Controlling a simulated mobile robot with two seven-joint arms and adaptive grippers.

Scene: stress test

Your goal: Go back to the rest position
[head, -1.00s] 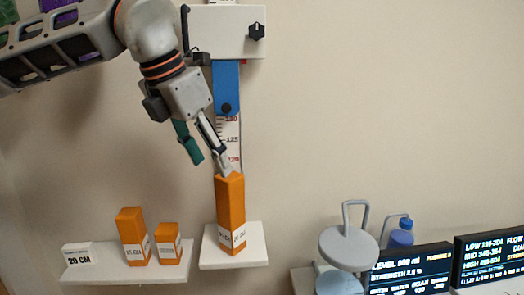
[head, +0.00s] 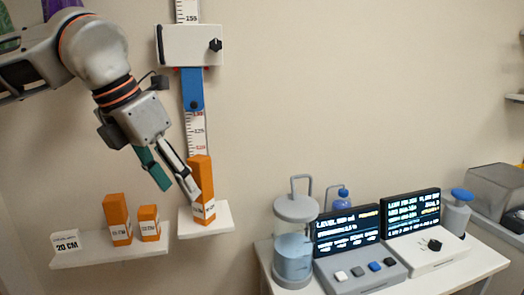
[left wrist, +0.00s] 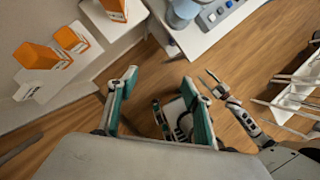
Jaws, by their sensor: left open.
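My left gripper (head: 172,184) hangs from the left in the head view, fingers pointing down and apart, with nothing between them. One finger overlaps the tall orange box (head: 202,180) on the small white shelf (head: 220,229); contact cannot be told from the head view. In the left wrist view the open left gripper (left wrist: 160,76) has only floor and parts of my own body between its fingers, and the orange boxes lie off to its upper left. My right gripper (left wrist: 212,84) shows small in the left wrist view; its opening is unclear.
Two shorter orange boxes, a taller (head: 116,220) and a smaller one (head: 149,223), stand on a left shelf (head: 100,254) beside a "20 CM" sign (head: 65,243). A vertical scale (head: 196,135) with a white slider (head: 188,45) rises behind. A bench (head: 480,262) carries a clear tank (head: 294,245) and displays.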

